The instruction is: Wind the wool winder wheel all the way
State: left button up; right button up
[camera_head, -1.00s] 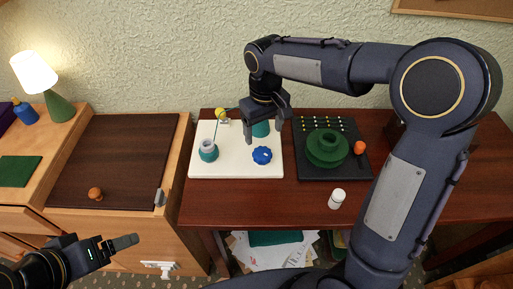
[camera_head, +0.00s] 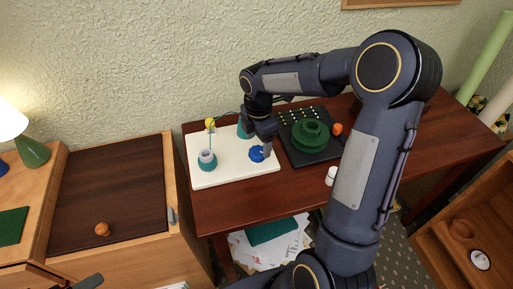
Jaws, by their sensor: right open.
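A white board (camera_head: 230,174) on the dark wooden table carries a lobed blue wheel (camera_head: 256,155), a teal post with a pale ring (camera_head: 207,161), a teal cylinder (camera_head: 242,132) and a thin rod with a yellow ball (camera_head: 210,123). This looks like the wool winder. My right gripper (camera_head: 259,147) is open, pointing down just above the blue wheel, with its fingers partly covering it. I cannot tell whether they touch it. Only a finger of my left gripper (camera_head: 88,282) shows at the bottom left edge.
Right of the board, a black panel (camera_head: 305,156) bears a green stepped wheel (camera_head: 311,137), an orange knob (camera_head: 337,129) and small coloured pegs. A small white bottle (camera_head: 331,176) stands near the table's front. A wooden cabinet (camera_head: 110,190) with an orange knob and a lamp stand left.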

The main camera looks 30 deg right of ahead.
aim_at(258, 150)
jog(key=shift+f, duration=1.7)
jog(key=shift+c, duration=0.2)
jog(key=c, duration=0.9)
